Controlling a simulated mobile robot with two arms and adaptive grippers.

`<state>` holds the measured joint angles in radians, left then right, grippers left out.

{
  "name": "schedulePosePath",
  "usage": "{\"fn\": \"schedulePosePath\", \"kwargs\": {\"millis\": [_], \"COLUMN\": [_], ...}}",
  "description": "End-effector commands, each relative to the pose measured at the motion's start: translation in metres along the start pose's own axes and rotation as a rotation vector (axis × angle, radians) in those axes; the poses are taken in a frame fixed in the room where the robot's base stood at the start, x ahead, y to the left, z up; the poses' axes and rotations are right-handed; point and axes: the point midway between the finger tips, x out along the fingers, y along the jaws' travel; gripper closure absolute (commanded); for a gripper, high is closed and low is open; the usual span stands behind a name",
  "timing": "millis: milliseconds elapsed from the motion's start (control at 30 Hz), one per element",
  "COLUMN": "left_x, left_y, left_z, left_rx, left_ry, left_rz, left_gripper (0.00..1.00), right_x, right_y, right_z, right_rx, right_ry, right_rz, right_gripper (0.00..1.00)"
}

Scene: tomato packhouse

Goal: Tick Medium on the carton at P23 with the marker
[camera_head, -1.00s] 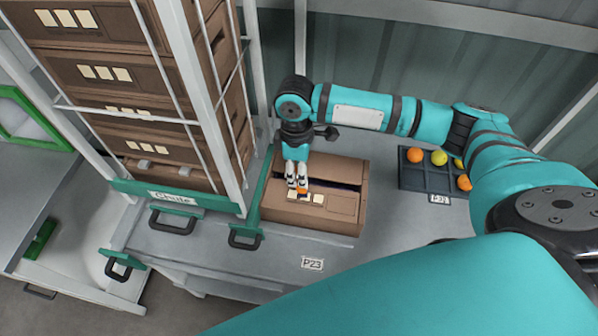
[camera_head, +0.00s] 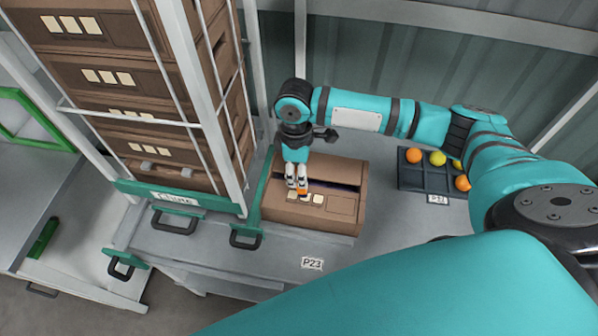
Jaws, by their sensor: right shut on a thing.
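The brown carton (camera_head: 338,210) sits on the grey bench behind the P23 label (camera_head: 312,263), with a dark slot along its top. Its front top edge carries a row of pale tick boxes (camera_head: 318,199); their words are too small to read. My right gripper (camera_head: 297,186) points down over the left part of this row. It is shut on the marker (camera_head: 302,193), of which only a small orange part shows below the fingers. I cannot tell whether the tip touches the carton, and the fingers partly cover the boxes. My left gripper is not in view.
A chute rack (camera_head: 176,199) with stacked brown cartons (camera_head: 90,110) stands at the left, its white posts close to my right gripper. A dark tray (camera_head: 413,178) with orange and yellow tomatoes lies right of the carton. Bare bench lies in front of the carton.

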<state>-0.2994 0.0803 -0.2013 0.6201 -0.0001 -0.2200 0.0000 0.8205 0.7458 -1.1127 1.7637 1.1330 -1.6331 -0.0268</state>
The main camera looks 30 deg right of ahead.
Motion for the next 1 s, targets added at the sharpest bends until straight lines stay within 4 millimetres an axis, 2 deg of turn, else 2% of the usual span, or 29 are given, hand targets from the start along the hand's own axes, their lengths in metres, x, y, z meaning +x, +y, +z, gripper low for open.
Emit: {"fn": "schedulePosePath", "kwargs": {"millis": [1000], "left_x": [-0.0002], "left_y": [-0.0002], "left_z": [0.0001], "left_rx": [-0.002], "left_ry": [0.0], "left_rz": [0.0], "left_gripper": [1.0], "right_x": [0.0068], "right_y": [0.0002], "right_z": [-0.0004], "right_rx": [-0.001], "right_ry": [0.0], "right_rz": [-0.001], "right_gripper": [1.0]}}
